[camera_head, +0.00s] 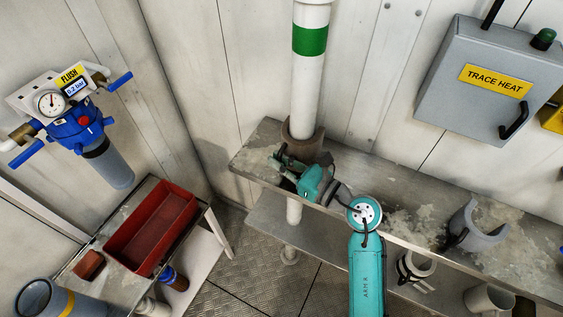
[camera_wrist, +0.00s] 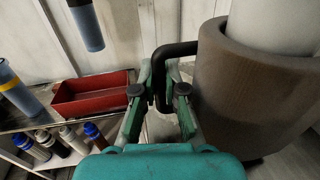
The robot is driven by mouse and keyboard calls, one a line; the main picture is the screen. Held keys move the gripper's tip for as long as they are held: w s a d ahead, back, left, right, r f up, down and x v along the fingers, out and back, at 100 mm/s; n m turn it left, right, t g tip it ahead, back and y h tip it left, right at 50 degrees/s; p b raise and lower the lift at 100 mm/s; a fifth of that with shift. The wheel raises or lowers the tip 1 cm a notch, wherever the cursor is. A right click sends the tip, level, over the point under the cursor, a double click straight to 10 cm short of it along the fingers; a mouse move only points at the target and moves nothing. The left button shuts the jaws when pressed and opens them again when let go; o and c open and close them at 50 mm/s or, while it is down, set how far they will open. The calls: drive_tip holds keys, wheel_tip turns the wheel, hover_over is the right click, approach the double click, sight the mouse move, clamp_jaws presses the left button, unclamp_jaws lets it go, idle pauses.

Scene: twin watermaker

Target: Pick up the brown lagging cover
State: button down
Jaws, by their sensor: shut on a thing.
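The brown lagging cover (camera_head: 304,144) sits around the lower part of the white pipe (camera_head: 307,85), at the level of the upper shelf. In the wrist view the brown cover (camera_wrist: 245,90) fills the right side, with the pale pipe (camera_wrist: 275,22) inside it. Its black handle (camera_wrist: 178,48) reaches left and bends down between my fingers. My gripper (camera_wrist: 159,92) is shut on this handle; it also shows in the head view (camera_head: 283,163), left of the cover. The cover's far side is hidden.
A grey C-shaped cover (camera_head: 483,229) stands on the worn metal shelf (camera_head: 395,175) at right. A red tray (camera_head: 152,226) lies on the left bench. A trace heat box (camera_head: 480,85) hangs on the wall.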

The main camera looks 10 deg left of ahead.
drive_tip(key=shift+s+a+r, duration=0.1)
drive_tip(key=shift+s+r, duration=0.05)
drive_tip(key=shift+r, duration=0.4)
drive_tip(key=shift+s+r, duration=0.15)
drive_tip(key=shift+r, duration=0.4)
drive_tip(key=s+a, duration=0.3)
drive_tip(key=s, duration=0.5)
drive_tip(key=s+a, duration=0.3)
drive_tip(key=s, duration=0.5)
drive_tip(key=shift+s, duration=0.2)
drive_tip(key=c, duration=1.8)
unclamp_jaws()
clamp_jaws()
drive_tip(key=shift+r, duration=0.25)
drive_tip(key=s+a, duration=0.3)
drive_tip(key=s, duration=0.6)
drive_tip(key=shift+s+a, duration=0.15)
